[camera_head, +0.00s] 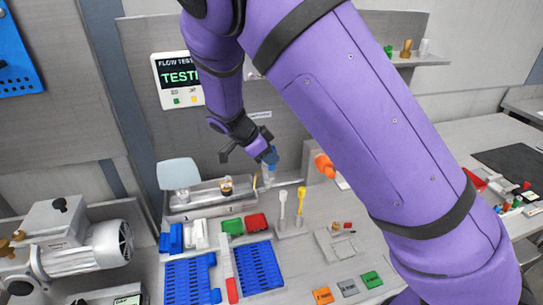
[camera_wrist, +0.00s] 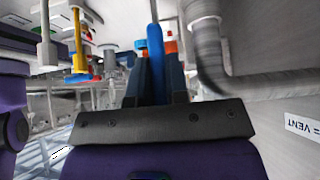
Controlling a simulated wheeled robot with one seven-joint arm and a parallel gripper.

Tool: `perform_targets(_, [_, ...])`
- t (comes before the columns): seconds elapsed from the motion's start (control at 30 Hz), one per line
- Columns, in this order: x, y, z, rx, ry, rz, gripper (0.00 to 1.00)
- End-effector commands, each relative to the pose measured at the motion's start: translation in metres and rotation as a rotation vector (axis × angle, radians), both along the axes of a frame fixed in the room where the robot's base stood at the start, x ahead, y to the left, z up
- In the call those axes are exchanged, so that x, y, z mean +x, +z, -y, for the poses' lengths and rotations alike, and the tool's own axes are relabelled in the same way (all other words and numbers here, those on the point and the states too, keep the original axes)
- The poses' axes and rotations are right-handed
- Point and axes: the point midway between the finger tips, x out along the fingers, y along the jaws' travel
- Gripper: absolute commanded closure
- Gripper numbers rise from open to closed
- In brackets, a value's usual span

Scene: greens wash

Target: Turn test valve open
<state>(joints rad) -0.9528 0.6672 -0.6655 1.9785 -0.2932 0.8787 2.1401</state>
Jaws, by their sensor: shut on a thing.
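The test valve's blue handle (camera_head: 271,157) shows at the end of my arm in the head view, above a pale fitting by the back panel. In the wrist view the long blue handle (camera_wrist: 156,62) stands between the two dark fingers of my gripper (camera_wrist: 156,80). My gripper (camera_head: 264,150) is shut on this handle. The fingers hide part of the handle, and the valve body is hard to make out. The handle's angle relative to open or closed cannot be told.
A flow tester display (camera_head: 180,78) hangs on the back panel. A grey pipe (camera_wrist: 208,55) runs close beside the fingers. A shallow tray (camera_head: 212,198), blue racks (camera_head: 258,268) and an upright yellow-topped tool (camera_head: 301,200) stand below. An orange part (camera_head: 324,165) shows beside my arm.

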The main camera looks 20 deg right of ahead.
Motion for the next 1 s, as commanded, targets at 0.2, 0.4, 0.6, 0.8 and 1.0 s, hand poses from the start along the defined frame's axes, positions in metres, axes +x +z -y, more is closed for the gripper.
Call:
perform_targets(0.2, [0.001,0.0,-0.001,0.0,0.002,0.002,1.0])
perform_targets(0.4, [0.0,0.0,-0.001,0.001,0.002,0.001,0.6])
perform_targets(0.6, [0.0,0.0,-0.001,0.0,0.001,0.0,0.6])
perform_targets(0.8, [0.0,0.005,-0.005,0.0,0.002,0.001,0.6])
perform_targets(1.0, [0.001,0.03,-0.025,0.002,0.004,0.003,0.6])
